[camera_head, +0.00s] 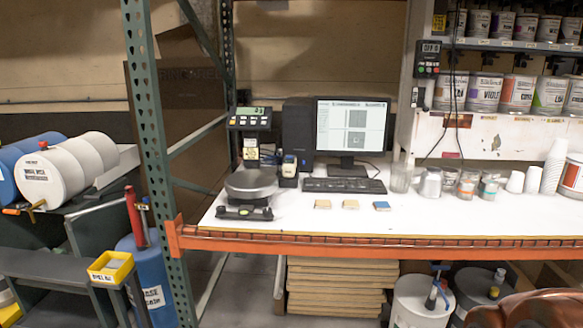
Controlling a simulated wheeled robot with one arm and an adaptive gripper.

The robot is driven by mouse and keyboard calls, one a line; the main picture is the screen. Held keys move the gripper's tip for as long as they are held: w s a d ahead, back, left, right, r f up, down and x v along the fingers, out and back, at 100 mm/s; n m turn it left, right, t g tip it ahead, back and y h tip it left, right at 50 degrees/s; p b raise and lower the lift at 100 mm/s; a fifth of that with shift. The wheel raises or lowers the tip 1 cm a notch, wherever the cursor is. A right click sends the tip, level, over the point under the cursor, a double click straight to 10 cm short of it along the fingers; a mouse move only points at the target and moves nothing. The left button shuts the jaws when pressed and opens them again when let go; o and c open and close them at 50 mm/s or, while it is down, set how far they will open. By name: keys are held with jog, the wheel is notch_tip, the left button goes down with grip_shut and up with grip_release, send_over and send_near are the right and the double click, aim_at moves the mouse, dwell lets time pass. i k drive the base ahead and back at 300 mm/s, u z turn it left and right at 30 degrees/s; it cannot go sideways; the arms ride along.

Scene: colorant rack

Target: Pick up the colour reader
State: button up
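A small upright handheld device (289,166), which looks like the colour reader, stands on the white bench top (300,225). It is dark, with a lighter upper part, and sits between the scale (250,184) and the black computer tower (297,125). Whether it rests in a holder is too small to tell. My gripper is not in view, and nothing is seen touching the device.
A keyboard (344,185) and monitor (352,127) stand right of the device. Three small sample blocks (351,205) lie in front. Jars and cups (431,183) line the bench's right side. A green upright post (157,150) and orange beam (380,246) bound the bench.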

aim_at(289, 166)
jog(key=u, duration=0.4)
jog(key=k, duration=0.45)
jog(key=u, duration=1.55)
jog(key=i, duration=1.3)
jog(key=z, duration=0.65)
jog(key=i, duration=0.85)
jog(key=z, duration=0.65)
